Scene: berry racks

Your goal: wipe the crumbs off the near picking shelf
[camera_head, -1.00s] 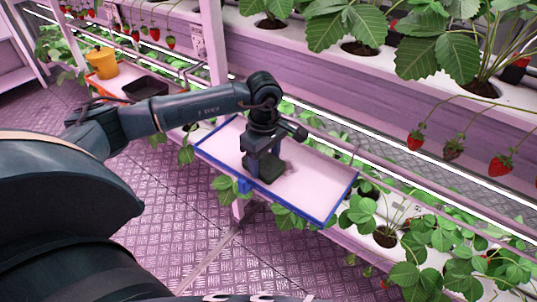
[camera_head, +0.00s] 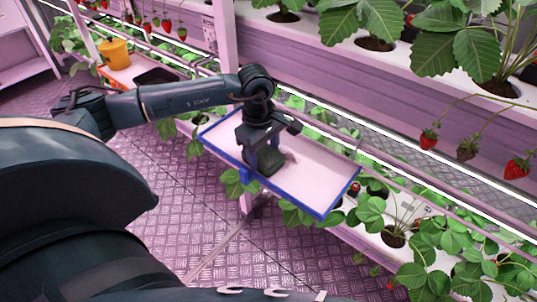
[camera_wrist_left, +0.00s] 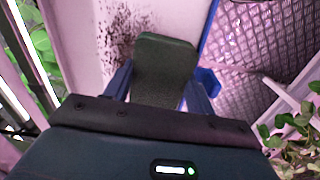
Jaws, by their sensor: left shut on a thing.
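The near picking shelf (camera_head: 315,180) is a pale pink tray with a blue rim. My left gripper (camera_head: 262,150) is over its left half, pointing down. It is shut on a dark green block-like sponge (camera_wrist_left: 165,62), which also shows in the head view (camera_head: 266,163) low at the shelf surface; I cannot tell whether it touches. In the left wrist view, dark crumbs (camera_wrist_left: 122,35) lie scattered on the shelf to the left of the sponge. In the head view the crumbs are mostly hidden behind the gripper. My right gripper is not in view.
Strawberry plants (camera_head: 375,215) grow along the rack to the right and behind. A pink post (camera_head: 224,40) rises behind my arm. Metal floor lies in front.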

